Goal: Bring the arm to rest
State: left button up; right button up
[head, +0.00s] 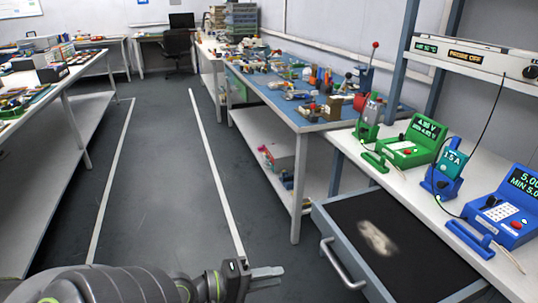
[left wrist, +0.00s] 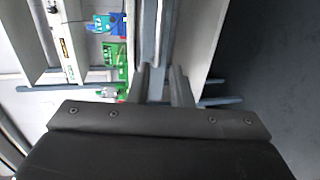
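My left gripper (head: 268,276) is at the bottom centre of the head view, above the grey floor and left of the open drawer. Its two fingers also show in the left wrist view (left wrist: 164,72), a little apart with nothing seen between them. The gripper is open and touches nothing that I can see. My left arm comes in from the lower left. My right gripper is in neither view.
An open drawer (head: 332,217) with a dark bottom and a blurred pale patch juts out at the right. A white bench (head: 407,183) carries a green meter (head: 413,146) and a blue meter (head: 505,208). A blue-topped table (head: 276,103) stands behind. The aisle floor (head: 160,180) is clear.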

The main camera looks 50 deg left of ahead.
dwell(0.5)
